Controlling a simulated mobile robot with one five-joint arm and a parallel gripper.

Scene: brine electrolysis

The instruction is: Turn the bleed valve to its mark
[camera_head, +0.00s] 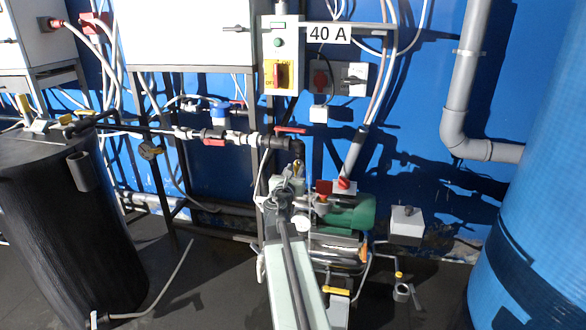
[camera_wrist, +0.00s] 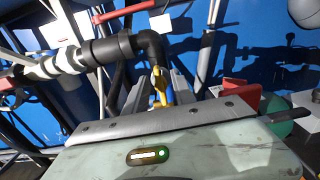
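A small yellow handle (camera_wrist: 160,88), which looks like the bleed valve's, shows in the wrist view below the black elbow pipe. My gripper (camera_wrist: 158,76) has its two grey fingers apart, one on each side of the handle. I cannot tell whether either finger touches it. In the head view my gripper (camera_head: 289,178) is over the pump, just below the elbow, and a bit of yellow (camera_head: 297,165) shows by its tip. My arm hides much of the pump there. No mark for the valve can be made out.
The green pump motor (camera_head: 350,211) stands right of my gripper. The black elbow pipe (camera_head: 297,146) and a red-handled valve (camera_head: 291,130) are close above. A black tank (camera_head: 70,225) stands left, a blue tank (camera_head: 545,190) right.

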